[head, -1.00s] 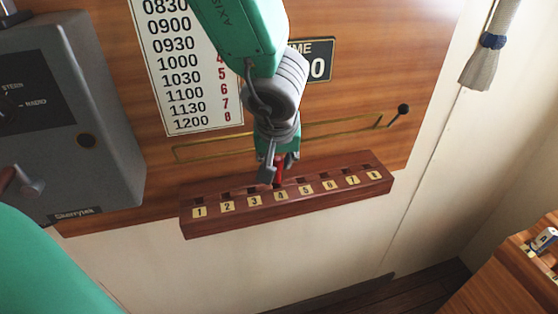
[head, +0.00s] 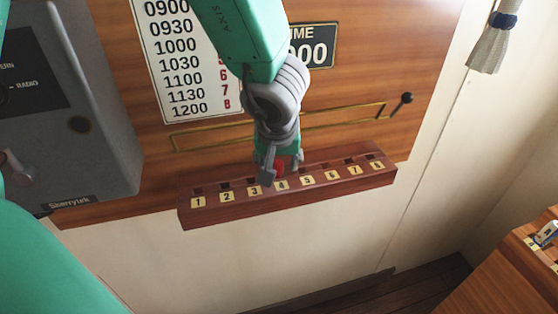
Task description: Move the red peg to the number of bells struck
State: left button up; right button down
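The red peg (head: 280,168) shows as a small patch of red between the fingers of my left gripper (head: 281,172) in the head view. It is at the wooden rack (head: 230,212), around the place labelled 4. My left gripper points down, with a grey finger on each side of the peg. The fingers look apart, but the hand hides most of the peg and I cannot see clear contact. The rack has a row of dark holes with plates numbered 1 to 8. My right gripper is not in view.
A white time chart (head: 185,75) with red bell numbers hangs above the rack, partly covered by my arm. A dark time sign (head: 312,48) is beside it. A grey control box (head: 85,130) juts out at the left. Another wooden piece (head: 510,285) stands at lower right.

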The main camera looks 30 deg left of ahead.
pick_arm(q)
jog(key=shift+r, duration=0.2)
jog(key=v, duration=1.1)
jog(key=shift+r, duration=0.15)
jog(key=shift+s, duration=0.1)
